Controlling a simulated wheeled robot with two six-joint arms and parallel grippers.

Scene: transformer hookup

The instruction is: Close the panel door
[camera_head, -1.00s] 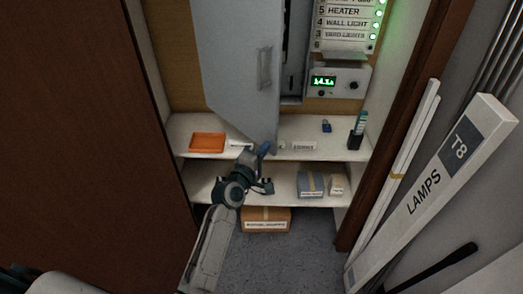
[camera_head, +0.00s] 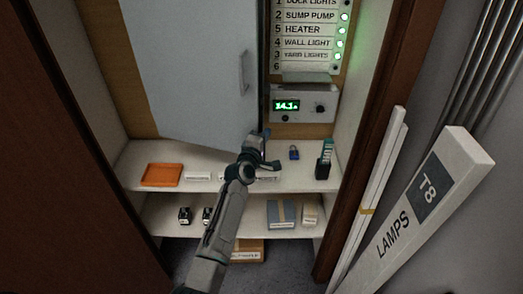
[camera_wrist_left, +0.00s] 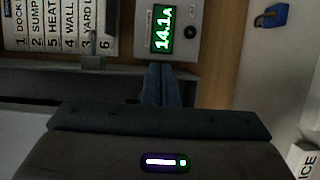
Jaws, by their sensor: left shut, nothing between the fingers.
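The grey panel door (camera_head: 195,70) hangs in the upper middle of the head view, its handle (camera_head: 243,72) near its right edge. It stands nearly flat, with a narrow dark strip along its right edge, so I cannot tell if it is fully flush. My left gripper (camera_head: 264,138) is in front of the door's lower right corner, below the meter box. Its fingers are shut and empty in the left wrist view (camera_wrist_left: 161,85), pointing toward the meter box. Whether they touch the door is unclear. My right gripper is out of view.
The meter box (camera_head: 303,105) and the breaker label list (camera_head: 308,35) are right of the door. Below, a shelf holds an orange tray (camera_head: 162,175), a blue padlock (camera_head: 294,152) and a dark holder (camera_head: 324,160). A lamp carton (camera_head: 430,195) leans at the right.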

